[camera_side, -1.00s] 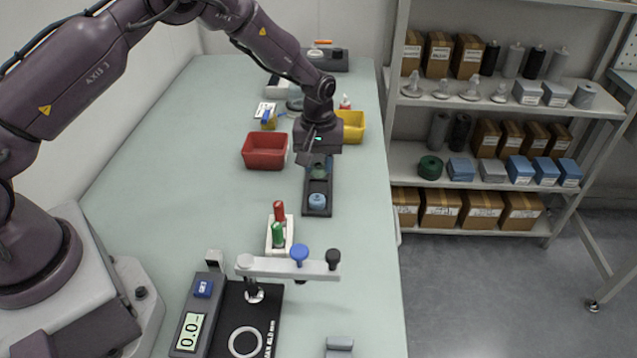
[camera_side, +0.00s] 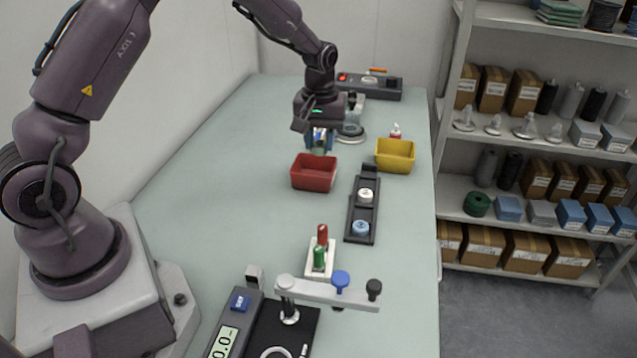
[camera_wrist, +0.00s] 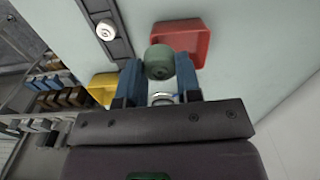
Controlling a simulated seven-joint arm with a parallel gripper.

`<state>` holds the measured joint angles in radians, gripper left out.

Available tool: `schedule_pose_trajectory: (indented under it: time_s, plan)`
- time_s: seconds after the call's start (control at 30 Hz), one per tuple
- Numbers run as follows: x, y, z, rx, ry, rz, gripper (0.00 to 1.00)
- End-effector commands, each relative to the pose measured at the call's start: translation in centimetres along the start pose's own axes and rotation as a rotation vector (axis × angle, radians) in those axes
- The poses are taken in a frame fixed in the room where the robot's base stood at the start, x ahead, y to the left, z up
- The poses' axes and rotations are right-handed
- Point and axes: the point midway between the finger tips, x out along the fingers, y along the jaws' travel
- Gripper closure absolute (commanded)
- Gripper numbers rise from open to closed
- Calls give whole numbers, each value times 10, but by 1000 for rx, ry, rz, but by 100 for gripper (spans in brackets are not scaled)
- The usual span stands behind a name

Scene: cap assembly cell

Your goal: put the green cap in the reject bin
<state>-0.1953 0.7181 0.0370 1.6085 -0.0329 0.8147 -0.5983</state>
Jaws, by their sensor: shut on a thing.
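My gripper (camera_side: 319,148) is shut on the green cap (camera_wrist: 159,62), which sits between the blue fingers in the wrist view. In the side view the gripper hangs above the back part of the red bin (camera_side: 313,178), and the cap shows only as a small green patch. The red bin also shows beyond the fingertips in the wrist view (camera_wrist: 190,38). Whether the cap is directly over the bin's opening is hard to tell. No label on either bin names it as the reject bin.
A yellow bin (camera_side: 395,155) stands to the right of the red one. A black rack (camera_side: 350,212) holds a white cap (camera_side: 366,194) and a blue cap (camera_side: 360,228). A white stand with red and green markers (camera_side: 319,258) is in front. The table's left part is clear.

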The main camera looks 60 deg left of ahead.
Motion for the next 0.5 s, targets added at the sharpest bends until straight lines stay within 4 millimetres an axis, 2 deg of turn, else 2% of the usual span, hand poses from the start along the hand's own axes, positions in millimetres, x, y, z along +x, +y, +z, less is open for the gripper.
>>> schedule_pose_trajectory:
  time_s: [0.03,0.1,0.2,0.37,0.5]
  plan:
    - [-9,-22,5,25,0,1,78]
    - [-16,-46,14,86,0,1,78]
    - [-18,-73,31,183,-1,0,78]
    - [-9,-92,56,352,-2,0,78]
    - [-5,-91,54,436,1,1,78]
